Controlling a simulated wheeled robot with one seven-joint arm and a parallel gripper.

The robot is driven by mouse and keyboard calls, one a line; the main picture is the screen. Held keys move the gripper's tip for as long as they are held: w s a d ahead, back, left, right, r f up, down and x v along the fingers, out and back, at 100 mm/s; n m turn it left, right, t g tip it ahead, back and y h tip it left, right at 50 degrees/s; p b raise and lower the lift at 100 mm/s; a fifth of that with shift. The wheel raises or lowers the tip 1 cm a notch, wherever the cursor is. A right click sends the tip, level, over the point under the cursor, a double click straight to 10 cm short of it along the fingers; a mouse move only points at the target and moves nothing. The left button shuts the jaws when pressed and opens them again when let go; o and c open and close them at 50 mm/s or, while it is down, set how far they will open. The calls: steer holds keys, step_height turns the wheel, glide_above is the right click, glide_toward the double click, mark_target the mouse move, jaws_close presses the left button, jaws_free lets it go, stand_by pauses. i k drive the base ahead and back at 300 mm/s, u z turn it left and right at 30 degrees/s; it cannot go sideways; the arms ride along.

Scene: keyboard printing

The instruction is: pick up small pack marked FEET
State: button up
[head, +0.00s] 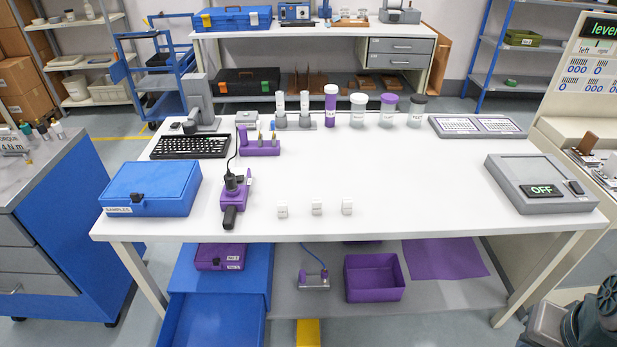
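Three small white packs stand in a row near the front edge of the white table (420,190): a left pack (282,211), a middle pack (317,208) and a right pack (347,207). Each has dark marks on its front, too small to read, so I cannot tell which one is marked FEET. They stand apart from one another with bare table around them. Part of my arm shows at the bottom right corner, well away from the packs. My gripper's fingers are not in view.
A purple device with a black handle (233,200) and a blue SAMPLES case (152,188) lie left of the packs. A grey box reading OFF (541,185) sits at the right. Jars (388,110) and a keyboard (190,146) stand farther back. The table's middle is clear.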

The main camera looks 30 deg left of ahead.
mark_target(316, 202)
steer(key=u, duration=0.95)
steer(key=i, duration=0.9)
steer(key=u, duration=0.85)
